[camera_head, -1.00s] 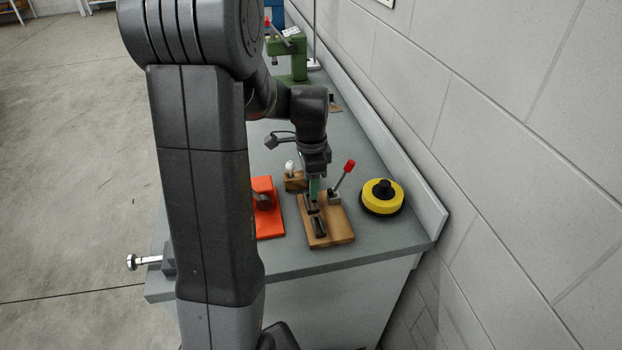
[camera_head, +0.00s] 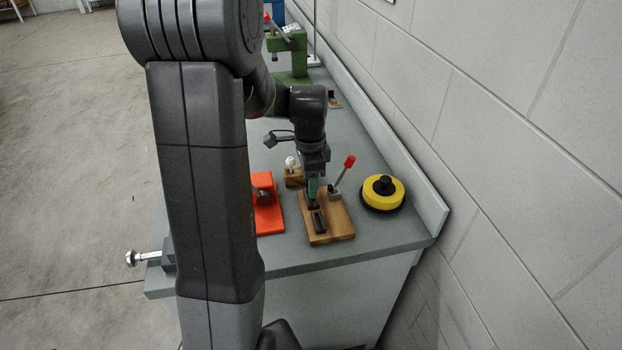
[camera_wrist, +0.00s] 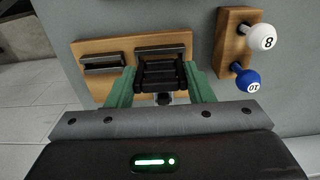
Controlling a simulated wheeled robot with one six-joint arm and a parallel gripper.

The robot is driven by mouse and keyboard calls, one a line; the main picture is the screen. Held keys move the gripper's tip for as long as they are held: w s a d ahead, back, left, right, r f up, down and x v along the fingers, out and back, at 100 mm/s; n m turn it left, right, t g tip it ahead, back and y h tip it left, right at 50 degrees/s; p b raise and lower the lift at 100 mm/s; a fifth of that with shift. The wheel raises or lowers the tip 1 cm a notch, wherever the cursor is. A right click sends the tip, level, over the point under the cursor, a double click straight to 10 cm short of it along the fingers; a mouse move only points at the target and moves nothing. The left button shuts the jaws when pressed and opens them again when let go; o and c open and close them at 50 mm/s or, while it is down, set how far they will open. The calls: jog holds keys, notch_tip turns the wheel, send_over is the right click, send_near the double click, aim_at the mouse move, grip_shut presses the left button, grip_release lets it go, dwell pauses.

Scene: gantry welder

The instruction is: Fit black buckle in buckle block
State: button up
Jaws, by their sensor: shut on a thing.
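The wooden block (camera_head: 341,227) lies near the front of the grey bench, with a dark metal holder (camera_head: 319,222) on it. In the wrist view the block (camera_wrist: 119,46) carries two dark metal holders side by side, left (camera_wrist: 103,63) and right (camera_wrist: 162,52). My gripper (camera_wrist: 160,82), with green fingers, is shut on the black buckle (camera_wrist: 160,75), a ribbed frame. The buckle is right at the right-hand holder and overlaps it in view; I cannot tell whether it is seated. In the head view my gripper (camera_head: 313,197) points down over the block and hides the buckle.
A red-knobbed lever (camera_head: 342,176) stands at the block's right side. A yellow and black round object (camera_head: 383,194) is further right, near the wall. An orange fixture (camera_head: 268,217) is on the left. A small wooden stand (camera_wrist: 230,42) holds a white ball (camera_wrist: 262,37) and a blue ball (camera_wrist: 247,80).

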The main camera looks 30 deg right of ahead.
jog(key=shift+f+b, duration=0.75)
jog(key=shift+f, duration=0.4)
jog(key=o, duration=1)
notch_tip(320, 180, up, 14)
jog(key=shift+f, duration=0.1)
notch_tip(320, 180, down, 14)
jog(key=shift+r, duration=0.15)
jog(key=shift+r+p, duration=0.3)
jog(key=shift+r, duration=0.1)
